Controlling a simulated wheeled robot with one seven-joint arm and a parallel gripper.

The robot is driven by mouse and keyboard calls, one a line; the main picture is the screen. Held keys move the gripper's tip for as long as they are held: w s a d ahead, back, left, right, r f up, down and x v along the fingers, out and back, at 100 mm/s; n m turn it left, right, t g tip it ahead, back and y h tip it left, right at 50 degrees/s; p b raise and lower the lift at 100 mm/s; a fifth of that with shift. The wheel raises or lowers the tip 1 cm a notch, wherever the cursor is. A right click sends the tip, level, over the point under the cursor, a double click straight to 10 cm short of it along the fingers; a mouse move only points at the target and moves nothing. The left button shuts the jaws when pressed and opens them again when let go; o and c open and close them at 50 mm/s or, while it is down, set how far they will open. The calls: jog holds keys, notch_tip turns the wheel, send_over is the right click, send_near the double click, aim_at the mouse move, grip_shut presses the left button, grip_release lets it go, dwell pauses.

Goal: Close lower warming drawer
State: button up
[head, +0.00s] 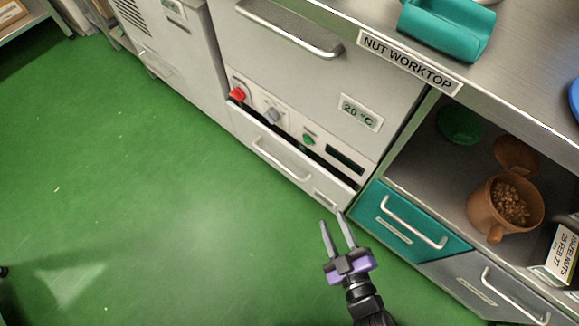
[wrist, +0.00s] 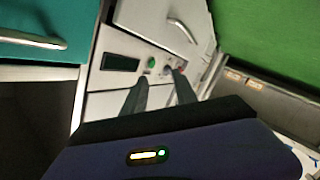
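The lower warming drawer (head: 272,150) is the white front with a bar handle at the bottom of the oven unit. A dark gap shows along its top edge, so it stands a little open. In the wrist view the drawer front (wrist: 165,20) is at the top, with its handle at the right. My gripper (head: 338,220) is in front of the unit, near the drawer's right end, with its two fingers apart and nothing between them. In the wrist view the fingers (wrist: 163,85) point toward the control panel. I cannot tell whether they touch anything.
The control panel has a red knob (head: 238,94), a grey knob (head: 272,115) and a green knob (head: 308,139). A teal drawer (head: 410,222) is to the right, below a shelf with a brown pot (head: 490,215). Green floor (head: 140,190) is clear to the left.

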aim_at(279, 165)
jog(key=shift+w+a+f+n+g+y+b, duration=0.5)
jog(key=shift+w+a+f+n+b, duration=0.9)
jog(key=shift+w+a+f, duration=1.7)
jog(key=shift+w+a+f+n+g+y+b, duration=0.15)
jog(key=shift+w+a+f+n+y+b, duration=1.15)
jog(key=shift+w, duration=3.15)
jog(key=shift+w+a+f+n+g+y+b, duration=0.3)
jog(key=shift+w+a+f+n+b, duration=1.25)
jog(key=shift+w+a, duration=2.05)
jog(key=shift+w+d+f+m, duration=0.15)
jog(key=shift+d+f+m, duration=0.05)
jog(key=shift+f+m, duration=0.1)
grip_shut()
